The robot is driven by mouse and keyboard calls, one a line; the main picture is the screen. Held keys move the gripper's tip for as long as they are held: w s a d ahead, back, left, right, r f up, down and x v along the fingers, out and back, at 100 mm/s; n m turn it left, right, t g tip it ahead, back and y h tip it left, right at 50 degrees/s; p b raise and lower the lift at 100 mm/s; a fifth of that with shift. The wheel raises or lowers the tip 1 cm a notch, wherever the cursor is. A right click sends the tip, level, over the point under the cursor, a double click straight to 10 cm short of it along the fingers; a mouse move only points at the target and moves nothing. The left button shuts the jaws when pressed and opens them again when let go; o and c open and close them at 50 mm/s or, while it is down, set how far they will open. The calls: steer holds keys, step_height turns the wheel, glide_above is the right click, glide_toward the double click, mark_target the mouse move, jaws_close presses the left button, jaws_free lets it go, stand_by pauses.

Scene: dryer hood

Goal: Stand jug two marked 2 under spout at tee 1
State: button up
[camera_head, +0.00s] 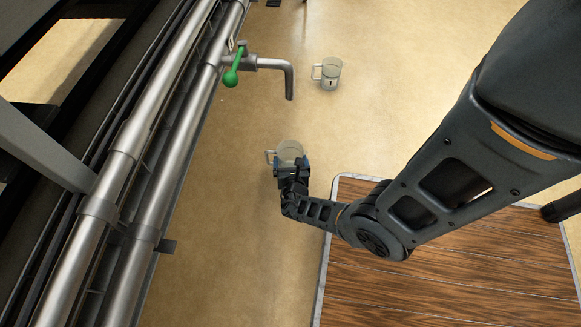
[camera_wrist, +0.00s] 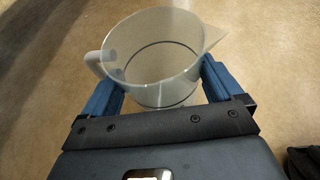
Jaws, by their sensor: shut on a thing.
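My gripper (camera_head: 291,164) is shut on a clear jug (camera_head: 290,151), with one blue finger on each side of it. In the wrist view the jug (camera_wrist: 160,55) is upright between the fingers (camera_wrist: 160,95), its handle to the left and its pouring lip to the right. It looks empty, and no mark on it can be read. A grey bent spout (camera_head: 289,80) with a green valve handle (camera_head: 232,76) comes off the pipes, farther away than the held jug. A second clear jug (camera_head: 327,76), with a dark mark that looks like 1, stands right of the spout.
Long metal pipes (camera_head: 150,170) run along the left side. A wooden table top with a pale rim (camera_head: 324,262) lies at the lower right, below my arm. The tan floor between the held jug and the spout looks clear.

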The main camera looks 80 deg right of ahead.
steer(key=shift+f+b, duration=0.45)
steer(key=shift+f, duration=0.65)
steer(key=shift+f, duration=0.15)
steer(key=o, duration=0.8)
